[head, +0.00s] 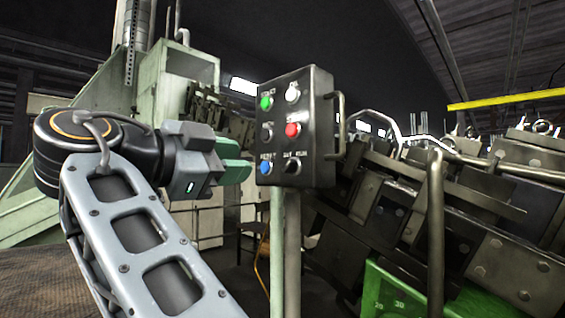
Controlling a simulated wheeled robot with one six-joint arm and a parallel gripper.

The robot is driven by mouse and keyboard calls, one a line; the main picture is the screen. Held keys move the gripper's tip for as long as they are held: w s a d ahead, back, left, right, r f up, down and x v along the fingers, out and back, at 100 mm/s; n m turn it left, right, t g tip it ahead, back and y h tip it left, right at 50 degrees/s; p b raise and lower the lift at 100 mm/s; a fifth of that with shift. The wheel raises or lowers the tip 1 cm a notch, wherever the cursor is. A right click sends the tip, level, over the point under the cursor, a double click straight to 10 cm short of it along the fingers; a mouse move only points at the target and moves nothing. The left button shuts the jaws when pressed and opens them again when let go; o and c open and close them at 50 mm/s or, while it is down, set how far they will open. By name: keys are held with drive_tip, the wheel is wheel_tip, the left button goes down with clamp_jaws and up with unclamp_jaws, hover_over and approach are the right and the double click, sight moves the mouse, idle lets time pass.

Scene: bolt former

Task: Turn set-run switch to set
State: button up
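The set-run switch (292,166) is a small black knob at the lower right of a dark control box (320,130), under a label that appears to read "SET RUN". Which way the knob points is too small to tell. My gripper (240,162) is at the left of the box, its green fingers pointing right toward the box's lower left edge. In the picture the fingertips end just short of the blue button (266,168). The gap between the fingers is not clear from this angle. I see nothing held in them.
The box also carries a green button (266,103), a red button (292,130) and other knobs. It stands on a grey post (285,250), with a bar handle (339,125) on its right side. Heavy machinery (470,215) fills the right, with an upright rail (436,230) in front.

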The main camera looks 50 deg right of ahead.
sight(288, 164)
drive_tip(key=d, duration=0.4)
drive_tip(key=d+p, duration=0.1)
drive_tip(key=d, duration=0.3)
drive_tip(key=s+d+p, duration=0.1)
drive_tip(key=d, duration=0.3)
drive_tip(key=c, duration=0.6)
